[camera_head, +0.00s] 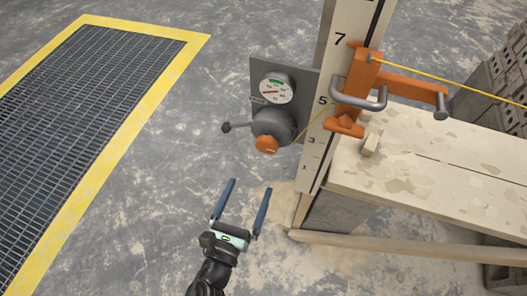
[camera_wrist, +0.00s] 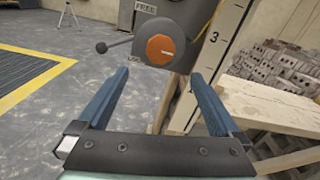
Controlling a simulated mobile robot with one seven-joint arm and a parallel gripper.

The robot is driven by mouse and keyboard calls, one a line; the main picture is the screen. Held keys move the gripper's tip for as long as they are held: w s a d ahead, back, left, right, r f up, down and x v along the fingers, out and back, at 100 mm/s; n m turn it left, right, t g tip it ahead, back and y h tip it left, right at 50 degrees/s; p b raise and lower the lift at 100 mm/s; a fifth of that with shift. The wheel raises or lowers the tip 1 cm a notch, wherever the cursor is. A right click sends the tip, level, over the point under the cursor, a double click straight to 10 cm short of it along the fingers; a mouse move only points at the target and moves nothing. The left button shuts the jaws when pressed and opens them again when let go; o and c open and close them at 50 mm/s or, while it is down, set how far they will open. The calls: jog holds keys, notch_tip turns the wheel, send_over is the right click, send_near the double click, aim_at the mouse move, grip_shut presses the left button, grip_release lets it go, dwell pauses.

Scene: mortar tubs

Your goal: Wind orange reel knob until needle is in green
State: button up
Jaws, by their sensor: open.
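The orange reel knob (camera_head: 266,145) sticks out from the front of a grey round reel on a grey plate, beside a numbered white post. In the wrist view the knob (camera_wrist: 160,48) shows face-on with a pale mark on it. Above the reel is a round dial (camera_head: 277,88) with a green band at its top and a red needle. The needle points left, outside the green. My gripper (camera_head: 244,190) is open and empty, below and in front of the knob, apart from it. In the wrist view its blue fingers (camera_wrist: 160,80) stand either side below the knob.
A lever with a dark ball end (camera_head: 226,127) juts left from the reel. An orange bracket with a grey handle (camera_head: 360,95) is clamped on the post, with a yellow line running right. A plank bench (camera_head: 430,150) stands right. Floor around my gripper is clear.

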aim_at(265, 149)
jog(key=b+x, duration=0.1)
jog(key=x, duration=1)
jog(key=shift+w+d, duration=0.1)
jog(key=shift+w, duration=0.05)
jog(key=shift+c, duration=0.3)
jog(key=c, duration=1.3)
jog(key=shift+o, duration=0.2)
jog(key=shift+f+m+b, duration=0.1)
jog(key=shift+m+b, duration=0.35)
jog(key=shift+m, duration=0.05)
jog(key=m+b, duration=0.3)
jog(key=m, duration=0.1)
jog(key=shift+f, duration=0.1)
jog(key=m+b, duration=0.5)
jog(key=m, duration=0.1)
jog(key=m+b, duration=0.4)
jog(key=m, duration=0.2)
jog(key=shift+b, duration=0.35)
jog(key=m+b, duration=0.3)
jog(key=m, duration=0.1)
jog(key=shift+m, duration=0.3)
